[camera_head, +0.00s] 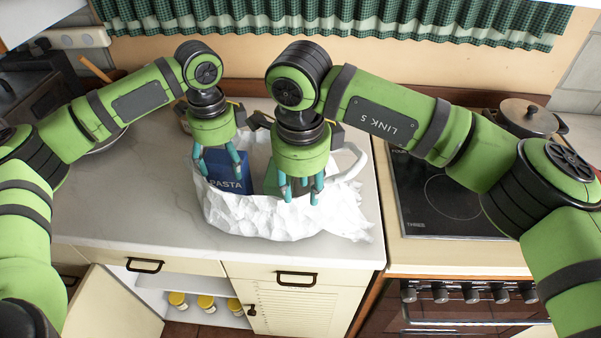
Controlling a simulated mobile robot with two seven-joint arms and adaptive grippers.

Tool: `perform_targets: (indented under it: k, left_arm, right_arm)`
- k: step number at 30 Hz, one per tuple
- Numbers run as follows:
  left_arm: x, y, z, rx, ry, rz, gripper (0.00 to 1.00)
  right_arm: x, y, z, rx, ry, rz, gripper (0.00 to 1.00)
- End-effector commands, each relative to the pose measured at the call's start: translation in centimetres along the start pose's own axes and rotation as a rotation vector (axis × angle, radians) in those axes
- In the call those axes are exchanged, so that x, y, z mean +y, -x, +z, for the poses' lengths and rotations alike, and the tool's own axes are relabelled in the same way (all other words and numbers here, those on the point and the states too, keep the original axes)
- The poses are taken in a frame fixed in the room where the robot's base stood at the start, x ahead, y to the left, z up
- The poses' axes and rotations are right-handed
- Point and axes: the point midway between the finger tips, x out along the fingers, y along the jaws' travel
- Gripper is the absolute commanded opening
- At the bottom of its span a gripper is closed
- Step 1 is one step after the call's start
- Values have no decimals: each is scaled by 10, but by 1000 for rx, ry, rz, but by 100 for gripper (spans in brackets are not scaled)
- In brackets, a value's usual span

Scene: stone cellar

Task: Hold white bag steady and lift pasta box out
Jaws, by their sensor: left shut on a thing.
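The white bag (245,219) stands on the counter, crumpled, with a handle loop at its right. The blue pasta box (228,186) is upright inside its left part, its PASTA label showing above the front rim. My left gripper (219,162) is shut on the upper part of the pasta box, close to the bag's left rim. My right gripper (300,192) points down over the bag's front right part, fingers spread apart. Whether its fingers touch the bag cannot be told. A green item (269,180) in the bag is partly hidden behind the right gripper.
The counter (140,215) is clear left of the bag. A black cooktop (440,200) with a lidded pot (528,118) is at the right. A bowl with a wooden utensil stands at the back left. Below, a cabinet is open, with several jars (206,302) inside.

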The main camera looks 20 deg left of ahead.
Motion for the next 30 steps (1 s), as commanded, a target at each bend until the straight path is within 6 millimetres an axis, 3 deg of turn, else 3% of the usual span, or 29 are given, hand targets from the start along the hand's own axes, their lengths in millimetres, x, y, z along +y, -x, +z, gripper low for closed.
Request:
perform_targets:
  k: [6, 12, 18, 26, 29, 30]
  left_arm:
    - [0, -1, 0, -1, 0, 3, 12]
    - [1, -1, 0, -1, 0, 3, 12]
    - [1, -1, 0, -1, -1, 3, 12]
    - [1, -2, 0, 0, -1, 4, 12]
    - [1, -2, 0, 0, -2, 4, 12]
    - [1, -2, 0, 0, -2, 4, 12]
  right_arm:
    - [1, -44, 0, -3, -1, 4, 37]
    - [1, -73, 0, -4, -2, 3, 37]
    - [0, -85, 1, -4, -2, 2, 37]
    - [0, -86, 1, -4, -1, 1, 37]
    - [0, -86, 1, -4, -1, 1, 5]
    - [0, -86, 1, -4, -1, 2, 0]
